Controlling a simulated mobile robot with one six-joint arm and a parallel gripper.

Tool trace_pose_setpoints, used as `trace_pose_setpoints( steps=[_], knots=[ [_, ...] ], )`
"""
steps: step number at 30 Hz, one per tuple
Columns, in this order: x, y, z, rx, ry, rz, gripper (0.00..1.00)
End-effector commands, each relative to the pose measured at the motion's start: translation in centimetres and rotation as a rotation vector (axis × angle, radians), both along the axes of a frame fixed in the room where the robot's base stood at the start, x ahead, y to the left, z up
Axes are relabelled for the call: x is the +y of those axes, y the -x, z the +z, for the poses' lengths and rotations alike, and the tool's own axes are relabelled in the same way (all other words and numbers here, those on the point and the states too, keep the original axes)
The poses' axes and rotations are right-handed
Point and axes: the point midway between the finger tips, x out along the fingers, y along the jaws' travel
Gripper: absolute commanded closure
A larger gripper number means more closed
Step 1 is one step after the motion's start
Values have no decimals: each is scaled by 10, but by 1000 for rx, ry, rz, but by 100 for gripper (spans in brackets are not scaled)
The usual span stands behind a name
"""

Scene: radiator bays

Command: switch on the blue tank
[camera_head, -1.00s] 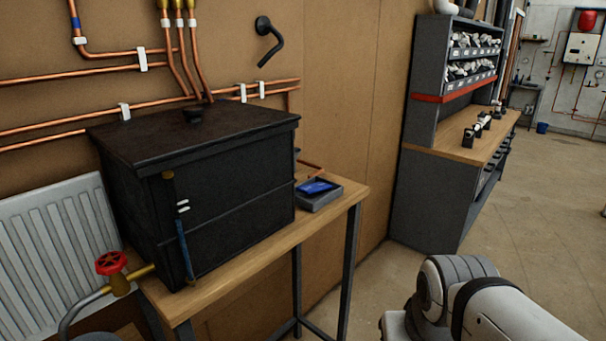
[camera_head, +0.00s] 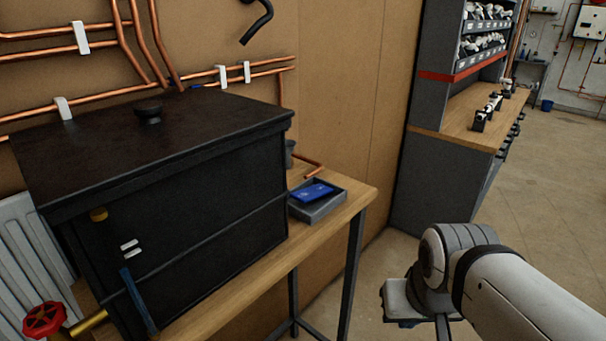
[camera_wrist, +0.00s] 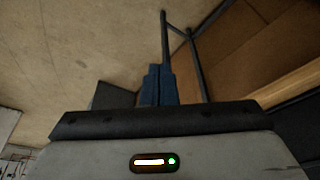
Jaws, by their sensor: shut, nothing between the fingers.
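A black box-shaped tank (camera_head: 190,200) with a lid and a dark knob (camera_head: 148,112) stands on a wooden-topped bench (camera_head: 230,290). On its front is a narrow upright gauge with a brass cap (camera_head: 98,214), two white marks (camera_head: 130,247) and a blue lower part (camera_head: 139,300). A red handwheel (camera_head: 45,319) sits on a brass pipe at its lower left. No tank with a blue body shows. My gripper (camera_wrist: 158,84) has blue fingers; they are together and empty in the wrist view, away from the tank. In the head view my arm is at lower right.
A grey tray (camera_head: 322,209) with a blue flat object (camera_head: 313,191) sits on the bench's right end. Copper pipes (camera_head: 200,82) run along the wall above the tank. A grey workbench (camera_head: 440,180) stands at the back right. Floor between the benches looks clear.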

Motion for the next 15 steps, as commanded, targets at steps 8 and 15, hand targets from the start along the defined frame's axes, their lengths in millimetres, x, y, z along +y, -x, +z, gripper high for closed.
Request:
trace_pose_setpoints(
  steps=[8,15],
  knots=[
    [1,-7,6,2,0,13,100],
    [16,-83,64,27,-7,165,100]
  ],
)
